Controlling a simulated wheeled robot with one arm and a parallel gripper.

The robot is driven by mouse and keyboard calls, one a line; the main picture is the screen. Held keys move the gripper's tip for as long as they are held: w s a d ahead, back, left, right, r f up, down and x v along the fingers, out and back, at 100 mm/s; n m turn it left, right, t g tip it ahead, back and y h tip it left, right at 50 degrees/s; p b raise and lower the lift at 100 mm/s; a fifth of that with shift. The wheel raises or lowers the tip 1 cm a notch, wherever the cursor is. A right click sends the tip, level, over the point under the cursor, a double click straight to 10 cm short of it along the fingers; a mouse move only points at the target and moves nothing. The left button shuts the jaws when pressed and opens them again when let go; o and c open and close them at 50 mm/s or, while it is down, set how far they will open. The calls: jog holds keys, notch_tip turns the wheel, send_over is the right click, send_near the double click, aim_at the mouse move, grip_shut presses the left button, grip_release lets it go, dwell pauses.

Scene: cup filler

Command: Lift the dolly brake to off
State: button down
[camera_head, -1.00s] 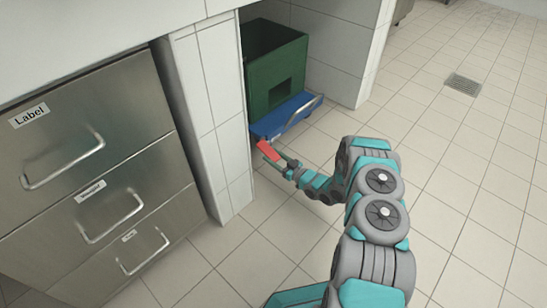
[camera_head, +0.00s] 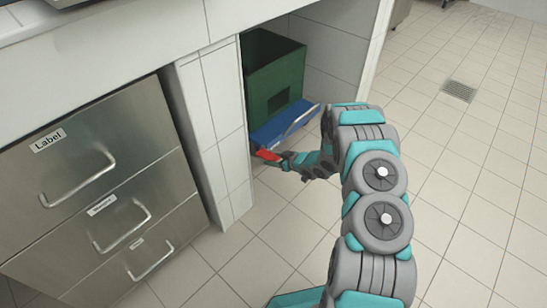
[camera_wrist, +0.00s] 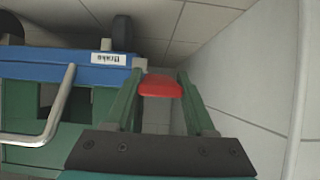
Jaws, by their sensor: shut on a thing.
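The red brake lever (camera_head: 267,155) sticks out at the near end of the blue dolly (camera_head: 276,129), low in the recess under the counter. In the wrist view the red lever (camera_wrist: 160,87) lies between the two green fingers of my gripper (camera_wrist: 161,75), which is shut on it. The blue dolly edge (camera_wrist: 70,58) carries a white label reading "Brake" (camera_wrist: 109,59), upside down in this view. In the head view my gripper (camera_head: 281,159) is at the lever, reaching in from the right, and its fingers are small and partly hidden.
A green crate (camera_head: 272,75) stands on the dolly, with a metal handle (camera_head: 300,119) beside it. A tiled pillar (camera_head: 212,135) and steel drawers (camera_head: 90,180) stand to the left. The tiled floor (camera_head: 480,170) to the right is clear, with a drain.

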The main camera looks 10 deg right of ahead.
notch_tip(320, 180, up, 2)
jog(key=p, duration=0.1)
jog(key=g+h+p, duration=0.1)
jog(key=p, duration=0.1)
jog(key=shift+w+a+g, duration=0.15)
jog(key=shift+g, duration=0.15)
jog(key=p, duration=0.2)
jog(key=shift+w+r+g+h+p, duration=0.1)
jog(key=shift+g+h+p, duration=0.2)
jog(key=shift+c, duration=1.2)
grip_release()
jog(key=v, duration=0.7)
jog(key=shift+r, duration=0.2)
